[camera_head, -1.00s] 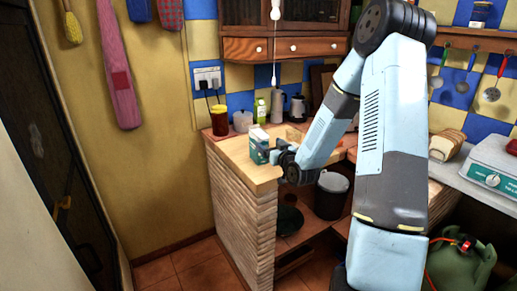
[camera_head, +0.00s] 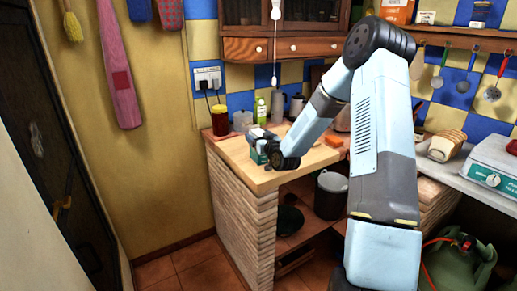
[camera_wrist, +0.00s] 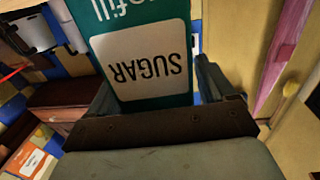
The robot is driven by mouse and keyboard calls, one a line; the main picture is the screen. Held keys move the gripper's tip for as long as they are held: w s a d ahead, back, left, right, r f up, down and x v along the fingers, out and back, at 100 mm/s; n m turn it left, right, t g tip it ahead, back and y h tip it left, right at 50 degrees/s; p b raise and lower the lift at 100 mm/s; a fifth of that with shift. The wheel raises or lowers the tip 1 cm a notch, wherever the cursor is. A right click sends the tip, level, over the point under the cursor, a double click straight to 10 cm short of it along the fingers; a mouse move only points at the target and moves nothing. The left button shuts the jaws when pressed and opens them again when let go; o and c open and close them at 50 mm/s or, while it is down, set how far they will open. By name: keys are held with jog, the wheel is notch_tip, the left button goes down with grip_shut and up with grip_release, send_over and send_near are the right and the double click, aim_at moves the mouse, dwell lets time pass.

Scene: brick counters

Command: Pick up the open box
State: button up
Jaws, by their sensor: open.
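The box (camera_head: 259,157) is a teal and white sugar carton on the wooden counter, near its front left edge. In the head view my gripper (camera_head: 264,140) is at the box and covers much of it. In the wrist view the box (camera_wrist: 145,60) fills the space between my two fingers, with its "SUGAR" label upside down. My gripper (camera_wrist: 155,85) is open, with one finger on each side of the box. Whether the fingers touch it, and whether the box top is open, cannot be seen.
A dark red jar (camera_head: 220,122), a whitish container (camera_head: 242,121) and a green bottle (camera_head: 260,111) stand behind on the counter (camera_head: 232,152). An orange item (camera_head: 333,141) lies to the right. A bin (camera_head: 331,197) is under the counter.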

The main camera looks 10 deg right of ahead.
jog(key=c, duration=1.2)
jog(key=shift+c, duration=0.3)
jog(key=shift+r, duration=0.15)
